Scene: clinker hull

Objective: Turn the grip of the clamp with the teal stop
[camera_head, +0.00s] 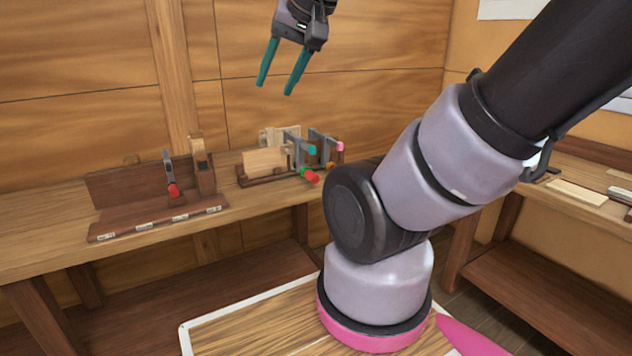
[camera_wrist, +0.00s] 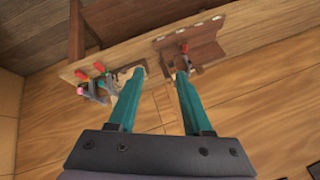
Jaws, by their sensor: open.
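A grey clamp with a teal stop (camera_head: 312,150) stands in a wooden rack on the bench, in the middle of the head view. A red grip (camera_head: 312,177) with a green piece sits just below it; whether they belong to the same clamp I cannot tell. My gripper (camera_head: 275,88) has two teal fingers, open and empty, in the air above and a little left of this rack.
Close right of it is a clamp with a pink end (camera_head: 340,146). A separate wooden stand at left holds another clamp with a red end (camera_head: 173,190). The bench (camera_head: 45,238) runs along a plank wall. Bare bench lies between the stands.

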